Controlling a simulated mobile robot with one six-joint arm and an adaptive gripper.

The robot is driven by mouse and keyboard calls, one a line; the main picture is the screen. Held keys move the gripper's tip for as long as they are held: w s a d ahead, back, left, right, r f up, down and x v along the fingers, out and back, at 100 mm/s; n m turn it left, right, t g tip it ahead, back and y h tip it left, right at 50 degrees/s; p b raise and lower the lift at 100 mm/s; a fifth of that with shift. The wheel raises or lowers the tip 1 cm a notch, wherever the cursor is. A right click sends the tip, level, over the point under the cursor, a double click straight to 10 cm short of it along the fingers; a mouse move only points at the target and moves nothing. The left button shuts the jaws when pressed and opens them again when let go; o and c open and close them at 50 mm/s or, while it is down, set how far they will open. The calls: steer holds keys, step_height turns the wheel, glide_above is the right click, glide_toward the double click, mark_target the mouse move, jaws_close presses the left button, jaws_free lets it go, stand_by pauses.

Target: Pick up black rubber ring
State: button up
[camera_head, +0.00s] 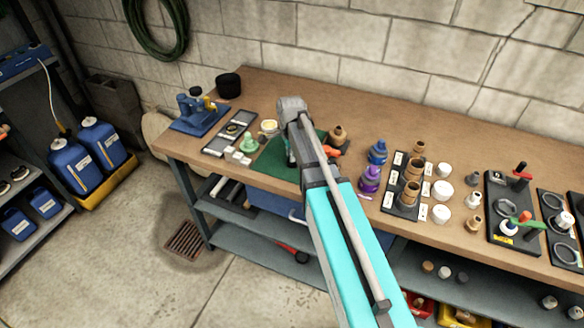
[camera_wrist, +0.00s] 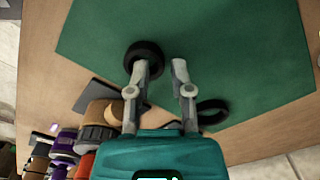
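In the wrist view a thick black rubber ring (camera_wrist: 146,47) lies on the green mat (camera_wrist: 225,50). A second, thinner-looking black ring (camera_wrist: 222,104) lies near the mat's lower edge, right of my fingers. My gripper (camera_wrist: 160,66) is open, its two fingers apart with bare mat between them. The left fingertip overlaps the thick ring's lower part; I cannot tell whether it touches the ring or hangs above it. In the head view my arm reaches over the green mat (camera_head: 272,164), and hides the rings and most of the gripper.
Brown fittings and purple bottles (camera_wrist: 66,141) crowd the lower left of the wrist view. On the workbench (camera_head: 300,100), a tray (camera_head: 228,134) lies left of the mat. Blue and purple bottles (camera_head: 370,178) and a black rack (camera_head: 404,190) stand to the right.

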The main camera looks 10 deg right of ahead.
steer(key=shift+f+b, duration=0.35)
steer(key=shift+f, duration=0.2)
jaws_close()
